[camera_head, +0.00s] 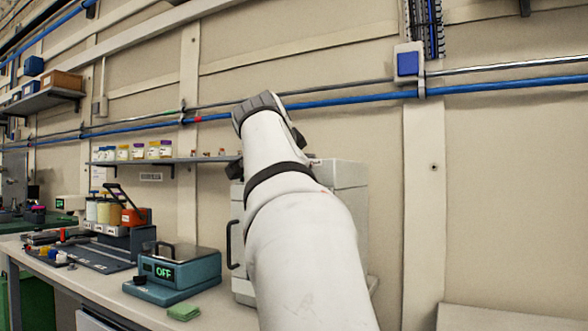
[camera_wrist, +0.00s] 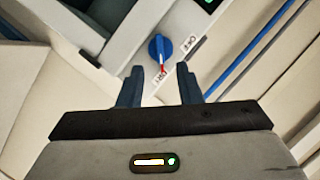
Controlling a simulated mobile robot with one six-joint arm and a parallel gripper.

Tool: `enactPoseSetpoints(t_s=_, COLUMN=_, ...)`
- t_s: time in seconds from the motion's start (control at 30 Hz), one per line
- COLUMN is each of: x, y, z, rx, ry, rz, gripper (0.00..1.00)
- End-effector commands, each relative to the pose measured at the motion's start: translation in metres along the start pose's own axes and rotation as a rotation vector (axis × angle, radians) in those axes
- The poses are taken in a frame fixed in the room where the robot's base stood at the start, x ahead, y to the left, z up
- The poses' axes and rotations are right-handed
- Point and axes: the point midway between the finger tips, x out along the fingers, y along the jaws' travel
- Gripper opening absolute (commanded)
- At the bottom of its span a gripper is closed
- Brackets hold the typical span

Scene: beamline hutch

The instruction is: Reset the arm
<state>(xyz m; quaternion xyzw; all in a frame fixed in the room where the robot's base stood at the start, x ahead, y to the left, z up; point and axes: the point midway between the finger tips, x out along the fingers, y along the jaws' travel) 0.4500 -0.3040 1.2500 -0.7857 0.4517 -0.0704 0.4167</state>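My gripper (camera_wrist: 160,88) shows in the wrist view with its two dark fingers apart and nothing between them. Just beyond the fingertips is a blue knob (camera_wrist: 160,48) with a red mark, on a light panel with labels that seem to read "DRY" and "OFF". I cannot tell whether the fingers touch the knob; they appear apart from it. In the head view my arm is raised in front of a light grey cabinet (camera_head: 346,190), and my gripper is hidden there.
A bench (camera_head: 95,285) on the left holds a teal device (camera_head: 180,272) reading "OFF", a green sponge (camera_head: 184,312) and a rack of bottles (camera_head: 112,212). A shelf (camera_head: 165,161) with jars is on the wall. Blue pipes (camera_head: 350,99) run along the wall.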

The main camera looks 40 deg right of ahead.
Motion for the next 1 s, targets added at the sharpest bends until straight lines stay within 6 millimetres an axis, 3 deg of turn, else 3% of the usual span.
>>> enactPoseSetpoints(t_s=0.17, x=-0.012, y=0.000, z=0.000, rx=-0.001, ry=0.000, rz=0.001, gripper=0.32)
enactPoseSetpoints(t_s=0.73, x=-0.012, y=-0.002, z=0.003, rx=-0.015, ry=-0.014, rz=0.005, gripper=0.32)
enactPoseSetpoints(t_s=0.87, x=-0.017, y=-0.008, z=0.024, rx=-0.113, ry=-0.099, rz=0.022, gripper=0.32)
enactPoseSetpoints(t_s=1.0, x=-0.033, y=-0.008, z=0.071, rx=-0.319, ry=-0.273, rz=0.042, gripper=0.32)
